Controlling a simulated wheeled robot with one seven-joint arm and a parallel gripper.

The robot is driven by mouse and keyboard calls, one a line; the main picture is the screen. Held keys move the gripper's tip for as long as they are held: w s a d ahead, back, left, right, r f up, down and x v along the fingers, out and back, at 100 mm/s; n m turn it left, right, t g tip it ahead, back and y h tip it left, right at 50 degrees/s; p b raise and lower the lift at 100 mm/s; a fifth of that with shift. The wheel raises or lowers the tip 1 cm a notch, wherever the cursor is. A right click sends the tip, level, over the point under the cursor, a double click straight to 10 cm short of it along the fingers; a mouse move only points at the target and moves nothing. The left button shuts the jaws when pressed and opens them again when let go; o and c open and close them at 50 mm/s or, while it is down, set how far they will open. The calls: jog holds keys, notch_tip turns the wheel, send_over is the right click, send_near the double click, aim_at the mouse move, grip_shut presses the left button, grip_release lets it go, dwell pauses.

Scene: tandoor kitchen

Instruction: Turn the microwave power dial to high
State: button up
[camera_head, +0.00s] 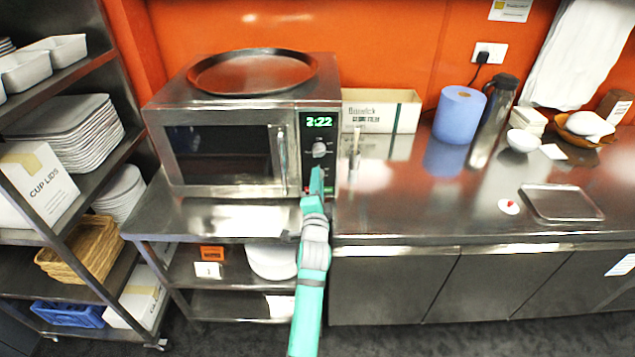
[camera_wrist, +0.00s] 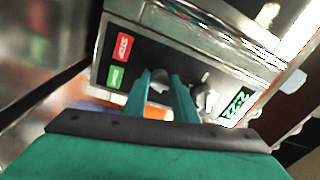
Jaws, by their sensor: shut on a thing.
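The microwave (camera_head: 222,112) stands on a steel table, with its door closed. Its black control panel has a lit green display (camera_head: 319,122) and an upper dial (camera_head: 319,149) below it. The upper dial (camera_wrist: 205,97) also shows in the wrist view, beside the fingers and apart from them. My gripper (camera_head: 317,172) is at the lower part of the panel. In the wrist view its two fingers (camera_wrist: 162,78) are closed around the lower dial (camera_wrist: 159,88), between the upper dial and the red STOP button (camera_wrist: 123,46). The lower dial's markings and pointer cannot be read.
The vertical door handle (camera_head: 281,160) is just left of the panel. A round tray (camera_head: 253,73) lies on top of the microwave. A cardboard box (camera_head: 381,111) and a blue paper roll (camera_head: 459,115) stand on the counter to the right. A shelf rack is at the left.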

jog(key=shift+f+m, duration=0.15)
jog(key=shift+m, duration=0.25)
jog(key=o, duration=1)
jog(key=s, duration=1)
jog(key=shift+s+a+f, duration=0.2)
jog(key=shift+s+f, duration=0.05)
jog(key=shift+s, duration=0.15)
jog(key=s+d+f+n+g, duration=0.1)
jog(key=s+d+f+n, duration=0.1)
jog(key=s+f+n, duration=0.45)
jog(key=s+d+f+n+y, duration=0.1)
jog(key=s+f, duration=0.2)
jog(key=s, duration=0.7)
jog(key=s+d+f+n+g, duration=0.1)
jog(key=s+d+f+n, duration=0.2)
jog(key=s, duration=0.5)
jog(key=s+a+n, duration=0.1)
jog(key=s+n, duration=0.1)
jog(key=s, duration=0.6)
jog(key=s+a+n+g, duration=0.1)
jog(key=s+a+n, duration=0.1)
jog(key=s, duration=0.6)
jog(key=s+a+n, duration=0.2)
jog(key=s, duration=0.7)
jog(key=shift+s+a+r, duration=0.1)
jog(key=shift+a, duration=0.1)
